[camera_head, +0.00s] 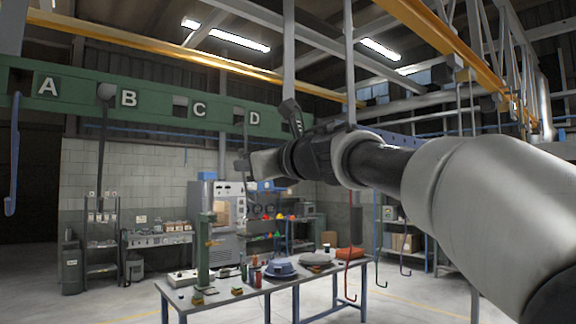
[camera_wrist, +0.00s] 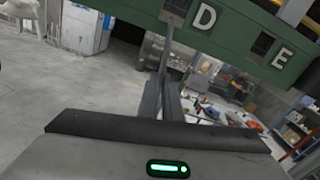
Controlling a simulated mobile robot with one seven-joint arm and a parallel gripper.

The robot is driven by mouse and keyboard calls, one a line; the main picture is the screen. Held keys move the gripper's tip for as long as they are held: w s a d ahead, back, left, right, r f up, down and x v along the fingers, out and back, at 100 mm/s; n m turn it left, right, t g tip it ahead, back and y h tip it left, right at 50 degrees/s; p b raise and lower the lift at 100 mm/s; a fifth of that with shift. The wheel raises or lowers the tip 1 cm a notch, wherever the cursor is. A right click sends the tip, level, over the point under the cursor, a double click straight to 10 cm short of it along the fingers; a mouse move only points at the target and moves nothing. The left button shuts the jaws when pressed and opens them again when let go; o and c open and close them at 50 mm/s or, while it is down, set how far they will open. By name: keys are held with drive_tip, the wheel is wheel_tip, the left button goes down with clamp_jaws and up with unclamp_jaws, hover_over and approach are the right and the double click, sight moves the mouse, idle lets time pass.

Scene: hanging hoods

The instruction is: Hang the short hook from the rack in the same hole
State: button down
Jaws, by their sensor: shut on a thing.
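The green rack (camera_head: 60,105) is a long beam with letters and square holes. It crosses the top of the wrist view (camera_wrist: 235,35). My gripper (camera_head: 250,163) is shut on a thin grey hook (camera_head: 244,138), just below the hole left of D. In the wrist view my gripper (camera_wrist: 168,105) grips the hook's lower part, and its shank (camera_wrist: 167,55) rises to the rack near that hole (camera_wrist: 174,8). I cannot tell whether its top is in the hole. A blue hook (camera_head: 13,160) hangs left of A and a dark hook (camera_head: 104,130) between A and B.
A work table (camera_head: 225,308) with tools, a green post (camera_head: 203,255) and several small items stands below. My arm crosses the right side. The floor at the left is clear.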

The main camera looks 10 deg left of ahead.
drive_tip(key=c, duration=1.9)
unclamp_jaws()
drive_tip(key=shift+o, duration=0.2)
